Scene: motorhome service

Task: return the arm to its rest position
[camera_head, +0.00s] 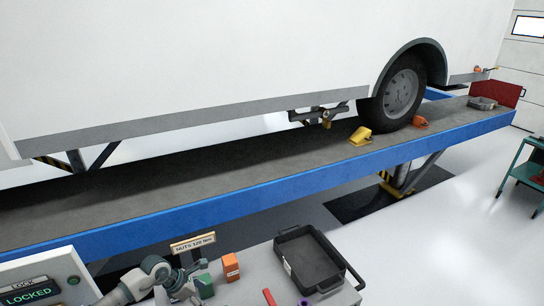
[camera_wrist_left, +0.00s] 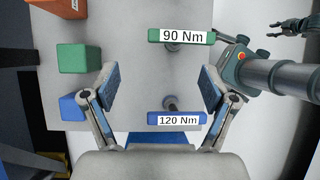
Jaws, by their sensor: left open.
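My left arm (camera_head: 140,280) reaches in at the bottom left of the head view, over the grey bench top. In the left wrist view my left gripper (camera_wrist_left: 156,90) is open, its two blue-padded fingers spread with nothing between them. Ahead of it stand a green "90 Nm" piece (camera_wrist_left: 182,36) and a blue "120 Nm" piece (camera_wrist_left: 177,118), seen from above. A dark hand, seemingly my right gripper (camera_wrist_left: 290,27), shows small at the top right; its opening is unclear.
The bench holds an orange block (camera_head: 231,267), a green block (camera_head: 205,286), a black tray (camera_head: 336,284) and a "NUTS 120 Nm" sign (camera_head: 193,243). A "LOCKED" control box (camera_head: 67,271) stands left. Behind is a blue-edged lift (camera_head: 250,199) under a white motorhome (camera_head: 200,60).

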